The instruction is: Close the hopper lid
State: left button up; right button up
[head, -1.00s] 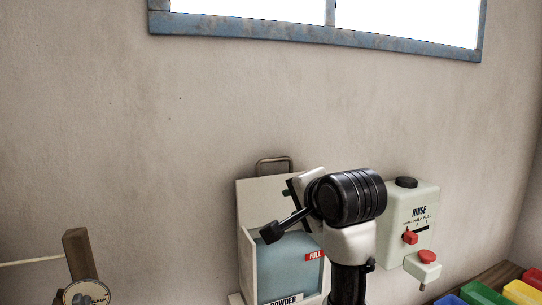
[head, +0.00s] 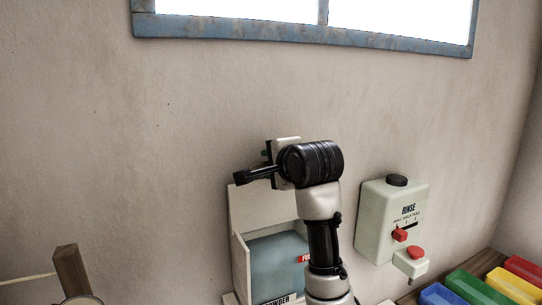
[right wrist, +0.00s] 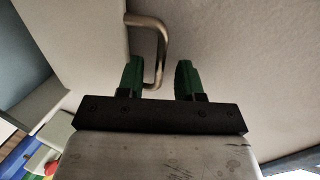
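The powder hopper (head: 240,264) stands against the wall, its pale box holding blue-grey powder (head: 277,252). Its lid (head: 246,208) is up, a pale upright panel behind the box, so the hopper is open. In the right wrist view the lid (right wrist: 92,40) is at upper left with its bent metal handle (right wrist: 160,45). My right gripper (head: 267,153) is at the lid's top edge and covers the handle in the head view. In the right wrist view its green fingers (right wrist: 160,78) are apart, with the handle's end between them, closer to the left finger. My left gripper is not in view.
A rinse dispenser (head: 375,222) with red controls hangs on the wall to the right. Blue, green, yellow and red bins (head: 478,287) are at lower right. A wooden post (head: 71,270) stands at lower left. The wall above the hopper is clear up to the blue window frame (head: 300,35).

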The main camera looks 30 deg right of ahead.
jog(key=shift+w+f, duration=0.15)
jog(key=shift+w, duration=0.1)
grip_shut()
